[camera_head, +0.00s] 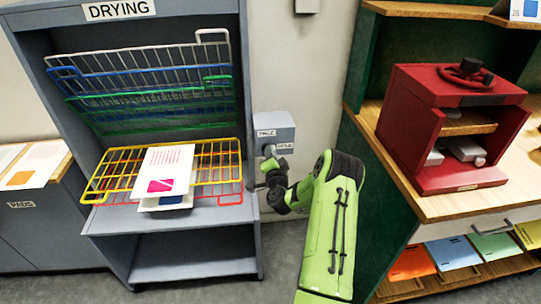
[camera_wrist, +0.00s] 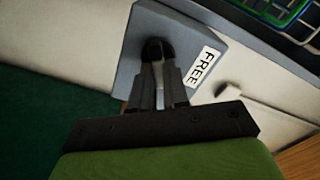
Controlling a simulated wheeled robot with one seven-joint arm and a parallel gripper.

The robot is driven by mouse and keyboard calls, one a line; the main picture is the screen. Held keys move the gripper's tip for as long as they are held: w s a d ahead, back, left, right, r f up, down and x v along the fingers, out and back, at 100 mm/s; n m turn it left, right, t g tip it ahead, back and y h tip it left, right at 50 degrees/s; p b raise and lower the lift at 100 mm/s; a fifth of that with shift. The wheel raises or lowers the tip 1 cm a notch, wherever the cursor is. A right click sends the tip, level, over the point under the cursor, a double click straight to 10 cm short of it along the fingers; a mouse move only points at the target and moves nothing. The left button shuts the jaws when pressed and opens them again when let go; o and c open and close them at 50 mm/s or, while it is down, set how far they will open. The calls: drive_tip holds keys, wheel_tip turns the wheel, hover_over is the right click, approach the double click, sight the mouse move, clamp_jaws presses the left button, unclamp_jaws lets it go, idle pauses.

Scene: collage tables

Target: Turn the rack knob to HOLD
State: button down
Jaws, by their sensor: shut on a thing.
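A grey control box (camera_head: 276,122) is mounted at the right side of the drying rack (camera_head: 250,215). It has two small white labels: the upper left one (camera_head: 266,133) is blurred, and the lower right one (camera_head: 285,146) is too small to read surely. In the wrist view the box (camera_wrist: 150,20) shows a label (camera_wrist: 204,67) reading FREE. My gripper (camera_head: 268,152) is at the box front. In the wrist view its fingers (camera_wrist: 158,72) are shut on the dark rack knob (camera_wrist: 154,46). The knob's pointing direction cannot be told.
Wire shelves, raised grey, blue and green ones (camera_head: 150,85) and lower yellow (camera_head: 220,165) and red ones, are left of the box, with printed sheets (camera_head: 160,170) on the lower ones. A red press (camera_head: 400,115) stands on a wooden bench at right. Bare wall lies between.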

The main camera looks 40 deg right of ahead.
drive_tip(key=shift+f+m, duration=0.2)
drive_tip(key=shift+m, duration=1.4)
drive_tip(key=shift+f+m, duration=0.15)
drive_tip(key=shift+m, duration=1.45)
drive_tip(key=c, duration=1.1)
unclamp_jaws()
drive_tip(key=shift+s, duration=0.1)
drive_tip(key=shift+d+f, duration=0.1)
